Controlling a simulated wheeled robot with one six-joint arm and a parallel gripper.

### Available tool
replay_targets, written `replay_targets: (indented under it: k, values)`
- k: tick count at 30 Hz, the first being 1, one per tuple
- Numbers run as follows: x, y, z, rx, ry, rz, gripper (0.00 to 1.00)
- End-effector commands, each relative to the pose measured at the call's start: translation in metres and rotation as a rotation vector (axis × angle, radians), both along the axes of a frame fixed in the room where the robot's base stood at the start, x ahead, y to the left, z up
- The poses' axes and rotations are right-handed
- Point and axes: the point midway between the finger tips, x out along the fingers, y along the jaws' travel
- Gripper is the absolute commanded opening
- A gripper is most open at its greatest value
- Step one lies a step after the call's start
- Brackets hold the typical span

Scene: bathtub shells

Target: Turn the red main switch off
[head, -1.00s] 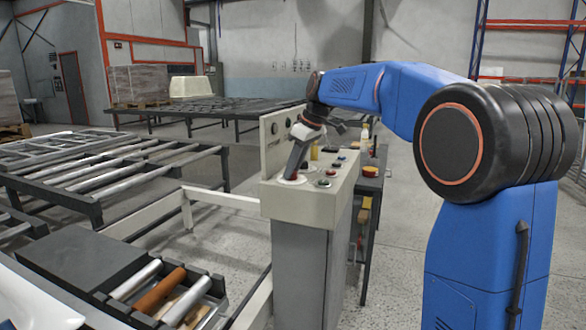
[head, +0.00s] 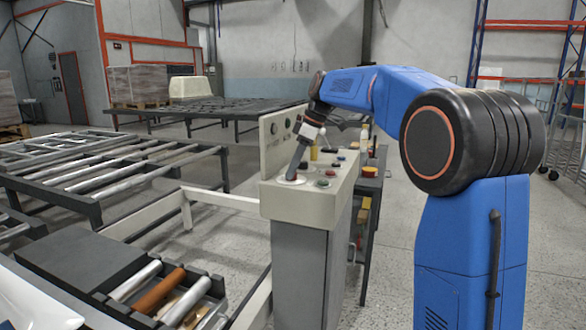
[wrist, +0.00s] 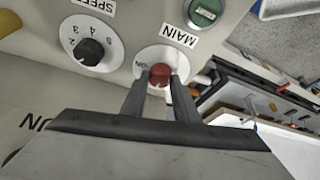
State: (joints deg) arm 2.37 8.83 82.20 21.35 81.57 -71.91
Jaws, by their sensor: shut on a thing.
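The red main switch (wrist: 160,76) is a round red knob on a white disc beside the label "MAIN" in the wrist view. In the head view my gripper (head: 294,174) reaches down onto the white disc at the left of the control console (head: 310,203). The knob is mostly hidden behind the fingers there.
A black speed dial (wrist: 91,52) sits left of the switch, and a green button (wrist: 204,12) lies above right. A red button (head: 330,173) and other buttons are on the console top. A roller conveyor (head: 100,170) stands to the left.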

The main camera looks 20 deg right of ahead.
Motion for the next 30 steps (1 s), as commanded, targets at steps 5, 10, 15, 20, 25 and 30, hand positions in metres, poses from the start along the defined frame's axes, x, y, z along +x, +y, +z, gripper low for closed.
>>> replay_targets:
  k: [5,10,15,20,25,30]
  values:
    - [0.0,-0.001,0.0,-0.001,0.001,-0.001,0.32]
    - [0.0,0.0,0.0,-0.001,0.001,-0.001,0.46]
    - [0.0,0.0,0.0,0.0,-0.001,-0.001,0.46]
    - [-0.001,-0.003,0.008,0.0,-0.003,-0.002,0.46]
    - [-0.004,-0.013,0.033,0.0,-0.003,-0.002,0.46]
    - [-0.009,-0.025,0.064,-0.001,-0.002,-0.002,0.46]
